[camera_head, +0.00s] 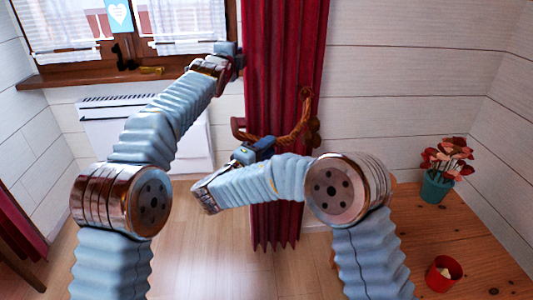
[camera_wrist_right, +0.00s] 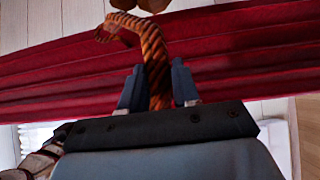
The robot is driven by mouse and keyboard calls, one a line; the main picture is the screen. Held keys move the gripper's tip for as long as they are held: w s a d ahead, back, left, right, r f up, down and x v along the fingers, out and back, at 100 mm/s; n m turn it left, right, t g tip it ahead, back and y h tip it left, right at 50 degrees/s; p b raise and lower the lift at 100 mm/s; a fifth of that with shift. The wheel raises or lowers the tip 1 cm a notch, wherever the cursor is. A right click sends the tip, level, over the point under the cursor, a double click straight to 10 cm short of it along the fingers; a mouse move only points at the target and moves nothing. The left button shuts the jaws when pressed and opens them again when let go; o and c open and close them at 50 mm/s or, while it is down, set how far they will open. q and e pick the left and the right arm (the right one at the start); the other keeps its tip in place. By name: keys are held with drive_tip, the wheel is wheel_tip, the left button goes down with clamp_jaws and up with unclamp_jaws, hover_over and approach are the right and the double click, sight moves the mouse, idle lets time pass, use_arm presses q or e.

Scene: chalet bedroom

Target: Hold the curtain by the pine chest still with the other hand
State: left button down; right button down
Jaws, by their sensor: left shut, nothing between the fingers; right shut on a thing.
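The dark red curtain (camera_head: 283,60) hangs in folds from the top of the head view to near the floor. A brown twisted rope tieback (camera_head: 292,136) loops across its front. My right gripper (camera_head: 258,148) is shut on the rope in front of the curtain. In the right wrist view the rope (camera_wrist_right: 154,60) runs between its fingers (camera_wrist_right: 158,88), with the curtain (camera_wrist_right: 60,75) behind. My left gripper (camera_head: 234,58) is shut and empty at the curtain's left edge, higher up; whether it touches the cloth I cannot tell. The pine chest (camera_head: 410,225) is at the lower right.
A teal pot of red flowers (camera_head: 436,188) and a red cup (camera_head: 444,272) stand on the chest. A white radiator (camera_head: 100,130) is under the window sill (camera_head: 60,78), left of the curtain. The wooden floor (camera_head: 200,260) between my arms is clear.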

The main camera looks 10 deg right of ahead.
drive_tip(key=w+f, duration=0.2)
drive_tip(key=w, duration=0.5)
drive_tip(key=shift+w, duration=0.2)
idle(0.5)
idle(0.4)
drive_tip(key=c, duration=0.8)
unclamp_jaws()
drive_tip(key=v, duration=1.2)
drive_tip(key=shift+a, duration=0.1)
